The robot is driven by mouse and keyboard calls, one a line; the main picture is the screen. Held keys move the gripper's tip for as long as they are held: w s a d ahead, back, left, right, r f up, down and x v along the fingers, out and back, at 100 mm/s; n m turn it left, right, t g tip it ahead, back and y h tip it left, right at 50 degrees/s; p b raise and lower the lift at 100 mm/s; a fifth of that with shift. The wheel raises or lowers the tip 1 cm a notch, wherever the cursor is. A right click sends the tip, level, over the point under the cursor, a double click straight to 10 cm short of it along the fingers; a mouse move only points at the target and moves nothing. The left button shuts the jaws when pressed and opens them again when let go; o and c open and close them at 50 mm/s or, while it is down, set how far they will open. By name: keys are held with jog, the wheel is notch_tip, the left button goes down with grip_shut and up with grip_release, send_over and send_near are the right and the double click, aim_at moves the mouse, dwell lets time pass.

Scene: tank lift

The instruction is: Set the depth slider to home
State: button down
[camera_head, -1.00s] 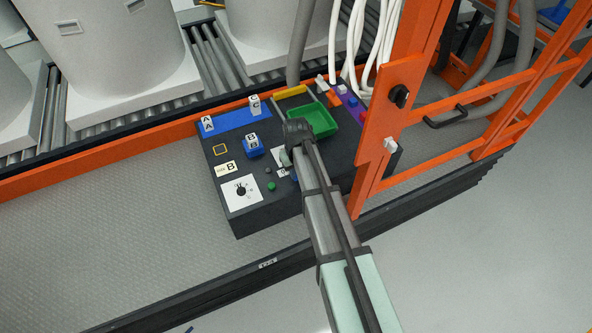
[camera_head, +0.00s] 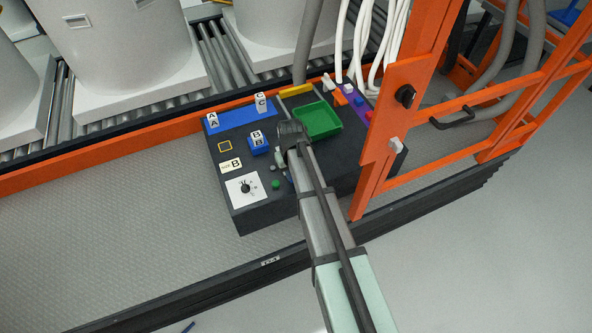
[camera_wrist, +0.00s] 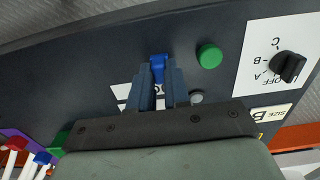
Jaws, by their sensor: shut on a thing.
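The depth slider's blue knob (camera_wrist: 158,66) shows in the wrist view between the tips of my gripper (camera_wrist: 161,84). The gripper is shut on it. In the head view my gripper (camera_head: 281,160) is over the middle of the control box (camera_head: 265,210), and the arm hides the slider there.
A green button (camera_wrist: 209,56), a grey button (camera_wrist: 196,97) and a rotary switch (camera_wrist: 288,66) are close to my fingers.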

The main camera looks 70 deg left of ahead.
jog(key=shift+s, duration=0.3)
jog(key=c, duration=1.1)
grip_release()
jog(key=shift+w, duration=0.1)
notch_tip(320, 180, up, 14)
jog(key=shift+f, duration=0.1)
jog(key=w+d+f+m+g+h, duration=0.15)
jog(key=w+d+f+m, duration=0.55)
jog(key=d, duration=1)
jog(key=w+d+f+g+h, duration=0.15)
jog(key=w+d+f, duration=0.35)
jog(key=d+f, duration=0.85)
jog(key=w+d+f+m+g+h, duration=0.15)
jog(key=w+d+f+m, duration=0.45)
jog(key=d, duration=1.3)
jog(key=s+d+f+m+y, duration=0.1)
jog(key=s+d+f, duration=0.2)
jog(key=d, duration=0.5)
jog(key=s+d+f+m+g+y, duration=0.1)
jog(key=s+d+f, duration=0.3)
jog(key=d, duration=0.4)
jog(key=s+d+f+m+g+y, duration=0.1)
jog(key=s+d+f+m+y, duration=0.1)
jog(key=d, duration=0.6)
jog(key=shift+s+f+m+y, duration=0.25)
jog(key=shift+s+f+m, duration=0.25)
jog(key=shift+s+f, duration=0.45)
